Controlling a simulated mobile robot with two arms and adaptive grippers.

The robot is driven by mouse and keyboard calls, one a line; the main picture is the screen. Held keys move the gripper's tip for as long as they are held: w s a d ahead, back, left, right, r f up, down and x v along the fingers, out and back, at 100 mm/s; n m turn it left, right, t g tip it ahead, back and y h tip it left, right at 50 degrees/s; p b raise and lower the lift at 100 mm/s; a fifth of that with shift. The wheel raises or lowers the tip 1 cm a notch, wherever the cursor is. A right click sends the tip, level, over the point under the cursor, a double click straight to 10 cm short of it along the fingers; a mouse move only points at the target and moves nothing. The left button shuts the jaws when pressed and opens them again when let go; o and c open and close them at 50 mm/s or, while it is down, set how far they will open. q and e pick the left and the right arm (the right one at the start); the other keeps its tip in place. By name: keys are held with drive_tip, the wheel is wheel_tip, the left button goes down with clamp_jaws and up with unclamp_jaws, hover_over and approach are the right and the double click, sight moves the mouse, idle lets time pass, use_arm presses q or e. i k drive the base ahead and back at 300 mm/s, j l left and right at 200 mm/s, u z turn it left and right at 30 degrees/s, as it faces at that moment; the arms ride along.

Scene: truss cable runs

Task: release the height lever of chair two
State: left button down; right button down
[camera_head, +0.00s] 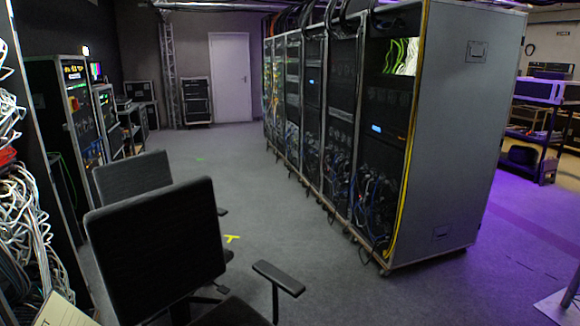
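Two dark office chairs stand at the lower left. The nearer chair (158,248) shows its tall backrest, part of its seat at the bottom edge and a black armrest (278,277) on its right side. The farther chair (132,176) is behind it, with mostly its backrest showing. I cannot tell which one is chair two. No height lever is visible; the undersides of both seats are hidden or cut off by the frame. Neither of my grippers is in view.
A long row of wheeled equipment racks (455,140) with hanging cables fills the centre right. More racks (70,110) and bundled cables (25,215) line the left. Grey floor (290,220) is clear between them, leading to a white door (230,77). Purple-lit shelving (535,92) stands right.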

sight(222, 289)
drive_tip(key=i+l+z, duration=0.1)
drive_tip(key=l, duration=0.25)
drive_tip(key=i+l+z, duration=0.2)
drive_tip(key=i+l, duration=0.2)
drive_tip(key=l, duration=0.2)
drive_tip(key=i+l+z, duration=0.35)
drive_tip(key=i+l, duration=0.2)
drive_tip(key=i, duration=0.2)
drive_tip(key=i+l+z, duration=0.2)
drive_tip(key=i, duration=0.2)
drive_tip(key=i+u, duration=0.7)
drive_tip(key=i, duration=0.2)
drive_tip(key=i+l+u, duration=0.2)
drive_tip(key=i+u, duration=0.2)
drive_tip(key=i+j+u, duration=0.15)
drive_tip(key=i+u, duration=0.6)
drive_tip(key=u, duration=0.15)
drive_tip(key=i+u, duration=0.45)
drive_tip(key=i+l+u, duration=0.25)
drive_tip(key=u, duration=0.15)
drive_tip(key=i+l+u, duration=0.45)
drive_tip(key=k+j, duration=0.1)
